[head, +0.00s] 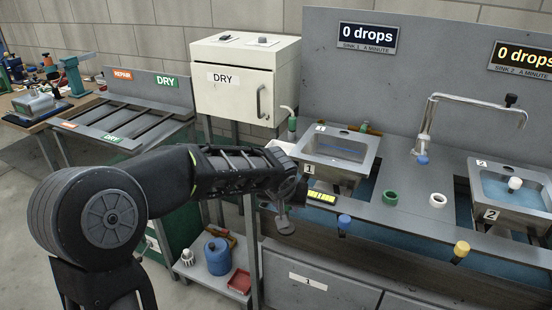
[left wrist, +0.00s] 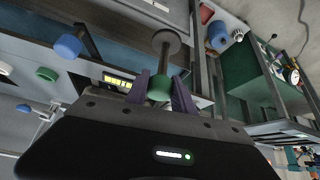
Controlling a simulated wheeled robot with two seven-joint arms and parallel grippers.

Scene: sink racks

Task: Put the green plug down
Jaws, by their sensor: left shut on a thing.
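My left gripper (head: 290,197) is in front of the bench's left end, near sink 1 (head: 335,150). In the left wrist view its two purple fingers (left wrist: 160,90) are shut on the green plug (left wrist: 159,87), on its green grip. The plug's grey stem and round dark disc (left wrist: 167,41) stick out beyond the fingers. In the head view the disc (head: 285,224) hangs below the gripper, and the green grip is hidden by it. The plug appears held clear of the bench. My right gripper is not in view.
A green ring (head: 390,197) and a white ring (head: 438,200) lie on the bench top. A blue-topped piece (head: 344,219) and a yellow-topped piece (head: 461,248) stand at its front edge. A low shelf holds a blue container (head: 218,256) and a red tray (head: 239,281).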

